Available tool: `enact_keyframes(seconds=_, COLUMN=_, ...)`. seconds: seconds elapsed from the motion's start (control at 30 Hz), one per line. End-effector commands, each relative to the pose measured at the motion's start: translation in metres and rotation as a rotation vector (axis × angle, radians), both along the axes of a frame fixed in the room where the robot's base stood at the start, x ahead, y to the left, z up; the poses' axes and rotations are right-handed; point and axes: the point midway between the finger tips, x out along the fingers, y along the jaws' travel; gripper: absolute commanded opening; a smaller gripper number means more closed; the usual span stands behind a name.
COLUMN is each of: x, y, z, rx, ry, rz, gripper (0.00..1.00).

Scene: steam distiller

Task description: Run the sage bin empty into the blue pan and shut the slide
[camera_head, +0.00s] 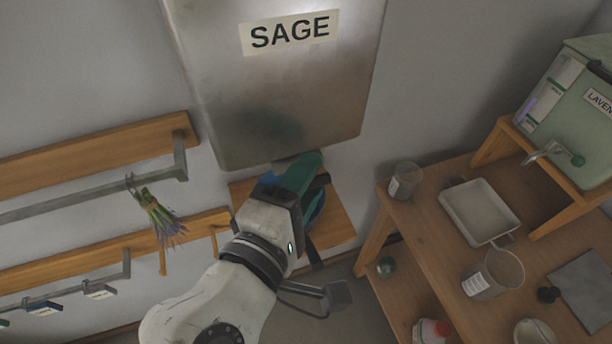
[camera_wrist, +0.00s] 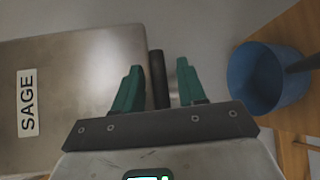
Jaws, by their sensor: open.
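The grey metal sage bin (camera_head: 285,95), labelled SAGE, hangs on the wall at the top of the head view; its side also shows in the wrist view (camera_wrist: 75,85). My gripper (camera_head: 308,165) is just under the bin's lower edge. In the wrist view its teal fingers (camera_wrist: 158,68) are apart, with a dark bar (camera_wrist: 157,88), perhaps the slide's handle, between them. I cannot tell whether the fingers touch it or how the slide stands. The blue pan (camera_wrist: 262,75) is to the right of the fingers; in the head view it is mostly hidden behind my gripper.
A wooden shelf (camera_head: 335,226) is below the bin. At right, a wooden table (camera_head: 445,240) bears a white tray (camera_head: 480,211), clear beakers (camera_head: 493,273) and a green lavender bin (camera_head: 575,120) on a stand. Rails (camera_head: 90,196) with a hanging herb bunch (camera_head: 160,221) are at left.

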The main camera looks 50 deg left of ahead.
Motion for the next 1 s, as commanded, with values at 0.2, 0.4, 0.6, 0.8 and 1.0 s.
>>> enact_keyframes(seconds=0.2, x=0.0019, y=0.0004, z=-0.0005, rx=0.001, ry=0.001, rz=0.0, gripper=0.41)
enact_keyframes(seconds=0.4, x=0.0017, y=0.0004, z=-0.0004, rx=0.001, ry=0.001, rz=0.0, gripper=0.29)
enact_keyframes(seconds=0.6, x=0.0016, y=0.0005, z=-0.0006, rx=0.001, ry=0.001, rz=0.0, gripper=0.1)
enact_keyframes(seconds=0.8, x=0.0014, y=0.0005, z=-0.0009, rx=-0.001, ry=0.002, rz=0.0, gripper=0.0)
enact_keyframes(seconds=1.0, x=0.0014, y=0.0005, z=-0.0012, rx=-0.001, ry=0.003, rz=0.0, gripper=0.0)
